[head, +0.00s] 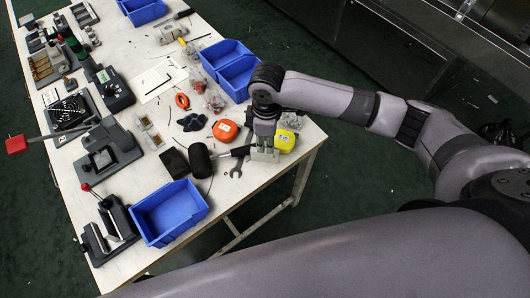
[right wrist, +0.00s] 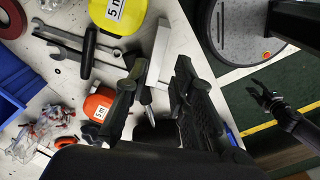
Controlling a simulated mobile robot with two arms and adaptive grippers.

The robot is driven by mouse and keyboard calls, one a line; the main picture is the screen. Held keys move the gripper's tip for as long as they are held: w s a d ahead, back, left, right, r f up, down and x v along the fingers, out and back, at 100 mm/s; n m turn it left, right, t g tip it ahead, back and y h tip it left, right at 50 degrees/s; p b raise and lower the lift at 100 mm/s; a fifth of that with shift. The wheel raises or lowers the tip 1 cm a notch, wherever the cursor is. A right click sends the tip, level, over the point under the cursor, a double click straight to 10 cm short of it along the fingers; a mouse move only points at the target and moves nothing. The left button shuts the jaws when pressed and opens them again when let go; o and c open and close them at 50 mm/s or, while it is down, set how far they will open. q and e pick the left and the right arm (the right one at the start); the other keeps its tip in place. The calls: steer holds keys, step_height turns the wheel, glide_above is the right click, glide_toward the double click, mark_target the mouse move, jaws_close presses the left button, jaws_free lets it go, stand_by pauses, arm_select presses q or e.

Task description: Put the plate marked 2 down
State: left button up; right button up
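My right gripper (head: 265,141) points down over the near right edge of the table. A pale grey plate or block (head: 264,155) shows directly at its fingertips. In the right wrist view, the two fingers of my right gripper (right wrist: 160,72) stand apart with this pale piece (right wrist: 159,50) between and beyond their tips. Whether both fingers press on it, and whether it rests on the tabletop, I cannot tell. No number 2 can be read on it.
On the table (head: 237,200), a yellow tape measure (head: 284,140), an orange tape measure (head: 225,130), a black mallet (head: 201,160) and a wrench (head: 237,169) lie close by. A blue bin (head: 170,212) stands in front. The table edge is just right of the gripper.

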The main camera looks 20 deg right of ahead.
mark_target(265, 152)
steer(key=shift+w+a+f+p, duration=0.15)
steer(key=shift+f+p, duration=0.2)
steer(key=shift+f, duration=1.45)
steer(key=shift+w+f+p, duration=0.1)
steer(key=shift+f+p, duration=0.2)
steer(key=shift+f, duration=1.45)
steer(key=shift+c, duration=0.2)
jaws_close()
